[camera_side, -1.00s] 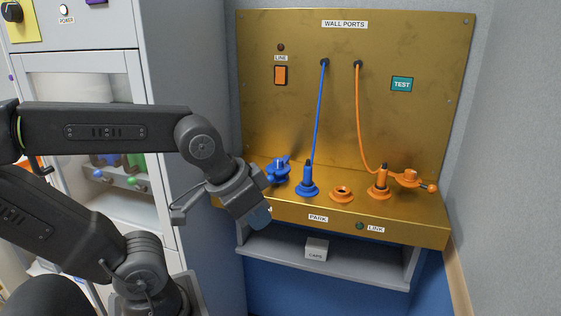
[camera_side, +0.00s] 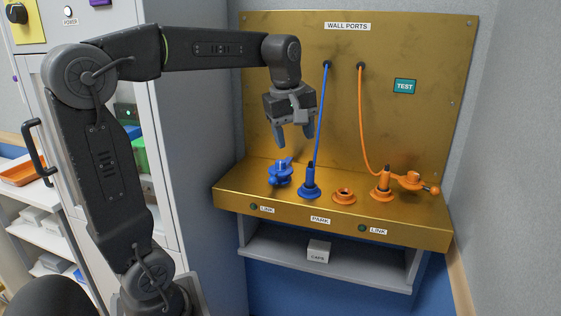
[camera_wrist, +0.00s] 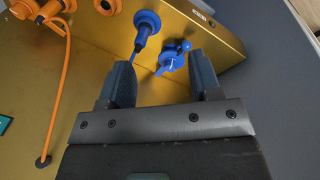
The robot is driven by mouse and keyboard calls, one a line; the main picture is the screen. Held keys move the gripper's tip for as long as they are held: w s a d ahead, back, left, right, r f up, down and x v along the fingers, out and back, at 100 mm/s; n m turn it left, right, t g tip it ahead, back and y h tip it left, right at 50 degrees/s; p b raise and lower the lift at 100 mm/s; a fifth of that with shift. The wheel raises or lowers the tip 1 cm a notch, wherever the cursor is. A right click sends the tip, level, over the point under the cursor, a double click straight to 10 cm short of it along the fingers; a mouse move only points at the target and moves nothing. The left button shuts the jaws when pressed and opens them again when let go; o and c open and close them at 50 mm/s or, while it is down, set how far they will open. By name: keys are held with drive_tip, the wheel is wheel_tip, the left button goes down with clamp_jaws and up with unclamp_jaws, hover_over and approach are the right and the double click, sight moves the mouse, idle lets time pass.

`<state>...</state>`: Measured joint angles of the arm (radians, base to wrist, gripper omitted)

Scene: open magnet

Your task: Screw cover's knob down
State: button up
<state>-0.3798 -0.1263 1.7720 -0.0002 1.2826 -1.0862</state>
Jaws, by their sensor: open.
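A blue cover with a knob (camera_side: 279,174) sits at the left end of the brass shelf. An orange cover with a knob (camera_side: 412,180) sits at the right end. My gripper (camera_side: 281,141) is open and empty, pointing down above the blue cover and apart from it. In the wrist view, the blue cover (camera_wrist: 171,61) shows beyond the gap between my fingertips (camera_wrist: 160,72), with its small round knob (camera_wrist: 185,45) to one side. I cannot tell how far either knob is screwed down.
An orange socket (camera_side: 344,196) and an orange plug (camera_side: 382,183) stand farther right. The brass back panel (camera_side: 430,120) rises behind; a CAPS box (camera_side: 319,250) lies below.

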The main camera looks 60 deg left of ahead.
drive_tip(key=w+a+n+g, duration=0.1)
drive_tip(key=w+a+n, duration=0.3)
drive_tip(key=a+n, duration=0.35)
drive_tip(key=n+g, duration=0.1)
drive_tip(key=n, duration=0.5)
hover_over(280, 161)
drive_tip(key=f, duration=0.1)
drive_tip(key=shift+h, duration=0.4)
wheel_tip(280, 161, down, 14)
drive_tip(key=shift+r, duration=0.15)
drive_tip(key=c, duration=0.9)
